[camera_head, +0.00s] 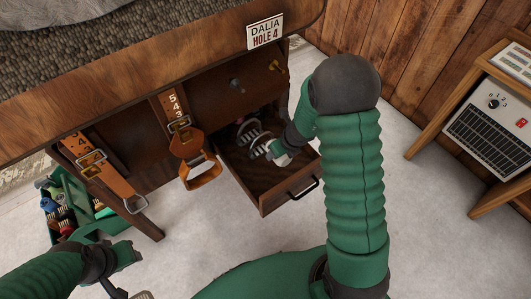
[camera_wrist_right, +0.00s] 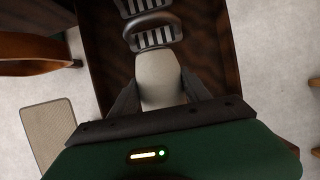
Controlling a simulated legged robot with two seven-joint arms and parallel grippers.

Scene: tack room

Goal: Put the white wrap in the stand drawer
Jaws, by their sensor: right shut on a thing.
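The stand drawer (camera_head: 262,197) is pulled out of the brown wooden stand. My right gripper (camera_head: 277,152) reaches into the drawer opening and is shut on the white wrap (camera_head: 279,158). In the right wrist view the pale wrap (camera_wrist_right: 160,80) sits between the dark fingers (camera_wrist_right: 162,98), over the dark drawer floor (camera_wrist_right: 205,65). I cannot tell whether the wrap touches the floor. My left gripper (camera_head: 126,254) is low at the left, away from the drawer; its fingers are not clear.
Metal stirrups with striped treads (camera_head: 249,132) lie in the drawer, just beyond the wrap. Leather straps with buckles (camera_head: 185,140) hang from the stand left of the drawer. A green tote (camera_head: 78,207) stands on the floor. A heater-like box (camera_head: 490,125) is at the right.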

